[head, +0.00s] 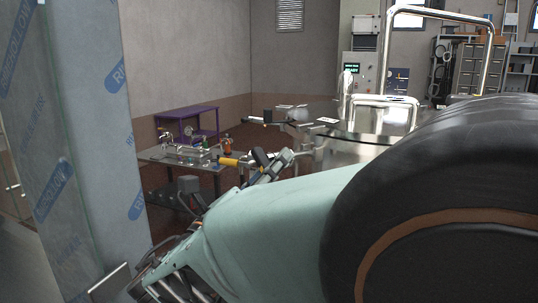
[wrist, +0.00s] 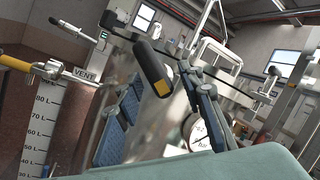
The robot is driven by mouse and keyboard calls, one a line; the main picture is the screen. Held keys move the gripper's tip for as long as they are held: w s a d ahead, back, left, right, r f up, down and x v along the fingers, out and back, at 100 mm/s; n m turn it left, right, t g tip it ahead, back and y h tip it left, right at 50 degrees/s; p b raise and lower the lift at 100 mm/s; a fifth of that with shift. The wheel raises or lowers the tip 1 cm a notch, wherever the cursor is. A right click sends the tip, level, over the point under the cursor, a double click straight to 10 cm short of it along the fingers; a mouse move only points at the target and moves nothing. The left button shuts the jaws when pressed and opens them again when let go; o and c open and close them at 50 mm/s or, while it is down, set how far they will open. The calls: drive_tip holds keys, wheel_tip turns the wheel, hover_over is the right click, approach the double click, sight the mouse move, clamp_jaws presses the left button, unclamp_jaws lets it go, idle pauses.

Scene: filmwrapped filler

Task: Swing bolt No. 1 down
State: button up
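The filler vessel (head: 365,132), with its steel lid, stands behind my arm in the head view. In the wrist view a black handle (wrist: 149,66) with a yellow band stands tilted in front of the vessel; it looks like a swing bolt's grip, but no number is readable. My gripper (wrist: 160,86) has its blue-padded fingers spread apart at left and right. The handle shows between them, with no clear contact. In the head view my gripper (head: 273,164) is beside the vessel's left side, small and partly hidden by my arm.
A yellow-handled vent valve (wrist: 15,63) sticks out left of my gripper, above a litre scale (wrist: 40,125). A pressure gauge (wrist: 197,135) is low in the wrist view. A bench with fittings (head: 180,156) stands at left; a film-wrapped column (head: 75,130) is nearer.

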drive_tip(key=shift+x, duration=1.55)
drive_tip(key=shift+c, duration=0.2)
clamp_jaws()
